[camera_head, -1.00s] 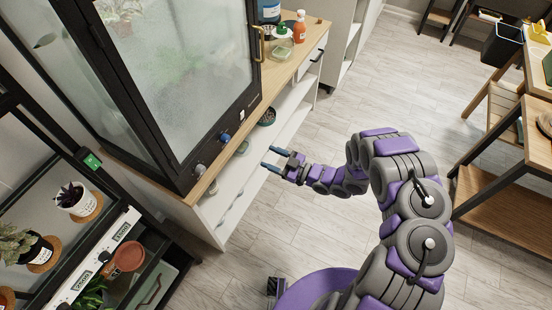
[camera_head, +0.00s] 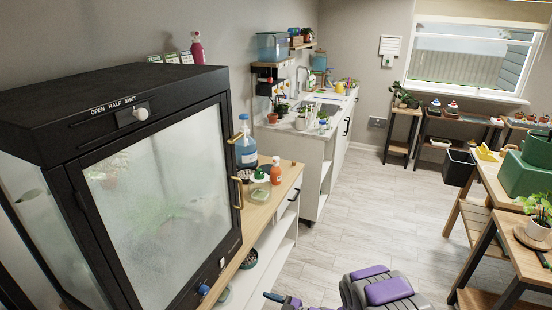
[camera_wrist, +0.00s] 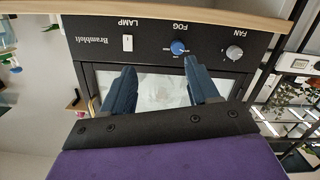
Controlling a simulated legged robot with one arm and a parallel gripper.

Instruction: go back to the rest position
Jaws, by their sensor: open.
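My gripper (camera_wrist: 160,90) is open and empty in the wrist view, its two blue fingers apart in front of the cabinet's control panel (camera_wrist: 107,46). The panel appears upside down there, with a white lamp switch (camera_wrist: 127,43), a blue fog knob (camera_wrist: 178,47) and a grey fan knob (camera_wrist: 234,52). In the head view only a fingertip and the purple and grey links of my arm show at the bottom edge. The glass-fronted black cabinet (camera_head: 60,110) stands at the left on a wooden-topped counter, its door closed.
Bottles (camera_head: 246,150) stand on the counter (camera_head: 262,205) beside the cabinet. A sink counter (camera_head: 312,140) lies behind. A wooden table with a green box (camera_head: 524,175) and a potted plant (camera_head: 538,228) is at the right. The floor (camera_head: 375,190) between is clear.

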